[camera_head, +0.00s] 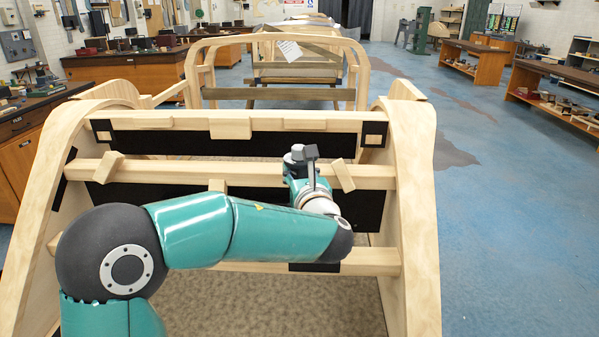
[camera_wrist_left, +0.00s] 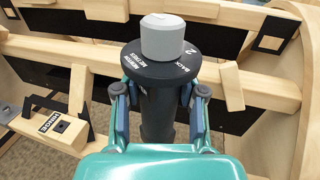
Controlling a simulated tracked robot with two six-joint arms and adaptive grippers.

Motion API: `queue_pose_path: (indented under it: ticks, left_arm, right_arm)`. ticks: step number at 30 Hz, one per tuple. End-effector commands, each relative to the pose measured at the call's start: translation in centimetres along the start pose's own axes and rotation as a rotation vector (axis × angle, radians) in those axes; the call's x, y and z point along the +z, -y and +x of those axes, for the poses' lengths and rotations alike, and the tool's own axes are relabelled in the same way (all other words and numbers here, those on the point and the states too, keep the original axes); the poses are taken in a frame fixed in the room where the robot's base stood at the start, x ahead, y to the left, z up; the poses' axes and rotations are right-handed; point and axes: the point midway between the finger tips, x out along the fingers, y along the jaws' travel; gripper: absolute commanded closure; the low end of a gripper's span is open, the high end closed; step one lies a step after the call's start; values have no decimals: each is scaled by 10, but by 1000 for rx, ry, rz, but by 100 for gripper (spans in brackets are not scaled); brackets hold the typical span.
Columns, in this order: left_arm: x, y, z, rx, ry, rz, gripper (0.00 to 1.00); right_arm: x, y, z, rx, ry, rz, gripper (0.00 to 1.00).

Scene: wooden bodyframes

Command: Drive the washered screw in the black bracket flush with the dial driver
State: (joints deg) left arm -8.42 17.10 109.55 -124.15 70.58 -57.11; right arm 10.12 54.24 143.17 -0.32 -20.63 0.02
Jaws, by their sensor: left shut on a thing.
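My left gripper (camera_wrist_left: 158,103) is shut on the dial driver, around its black body (camera_wrist_left: 157,122). The driver stands with its grey knob (camera_wrist_left: 162,37) up, above a black dial disc (camera_wrist_left: 160,66) with white lettering. In the head view my left gripper (camera_head: 306,172) is at the middle rail of the wooden bodyframe, partly behind my own forearm. A black angled piece (camera_wrist_left: 83,112), perhaps the bracket, sits beside a labelled wooden block (camera_wrist_left: 52,124) at the lower left of the wrist view. I cannot make out the washered screw. My right gripper is not in view.
The bodyframe's upper rail (camera_head: 200,123) and middle rail (camera_head: 240,174) lie between its curved sides. Small wooden blocks (camera_head: 343,175) lean on the rail near the gripper. Another bodyframe (camera_head: 280,42) stands behind.

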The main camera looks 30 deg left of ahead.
Motion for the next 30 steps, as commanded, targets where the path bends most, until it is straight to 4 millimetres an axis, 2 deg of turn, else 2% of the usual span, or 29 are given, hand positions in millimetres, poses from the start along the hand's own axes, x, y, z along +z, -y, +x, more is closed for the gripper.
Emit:
queue_pose_path:
  ticks: [3,13,30]
  left_arm:
    - [-14,0,0,1,5,-2,100]
    - [-39,-1,1,2,6,-2,100]
    - [-44,-1,1,2,6,-2,100]
  right_arm:
    - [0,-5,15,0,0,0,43]
    - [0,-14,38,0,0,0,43]
    - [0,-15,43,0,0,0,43]
